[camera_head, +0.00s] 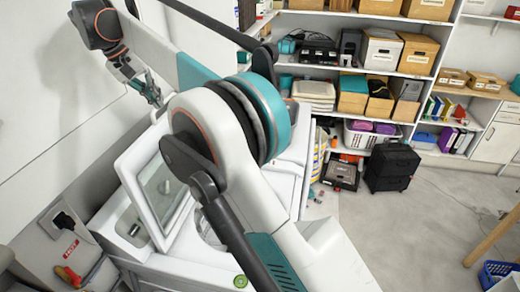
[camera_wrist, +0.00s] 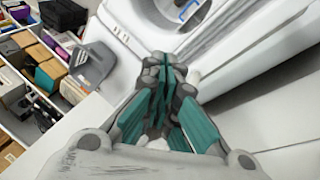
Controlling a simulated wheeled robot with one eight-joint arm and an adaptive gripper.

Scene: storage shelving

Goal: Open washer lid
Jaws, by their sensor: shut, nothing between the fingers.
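The white washer (camera_head: 170,268) stands below my arm in the head view. Its lid (camera_head: 157,192), a white frame around a glass pane, is raised and tilted up. Part of the round opening (camera_head: 208,232) shows beside it; my arm hides much of the washer top. My gripper (camera_head: 154,98) is above and behind the lid, near the wall; I cannot tell whether it touches the lid. In the wrist view, my gripper (camera_wrist: 164,66) has its teal fingers together with nothing between them. A white rim around a round opening (camera_wrist: 172,14) shows beyond them.
A wall socket with a plug (camera_head: 65,220) is left of the washer. Shelves with boxes (camera_head: 382,50) line the back. A black case (camera_head: 392,167) stands on the floor. A blue basket (camera_head: 497,273) is at lower right. The floor at right is mostly clear.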

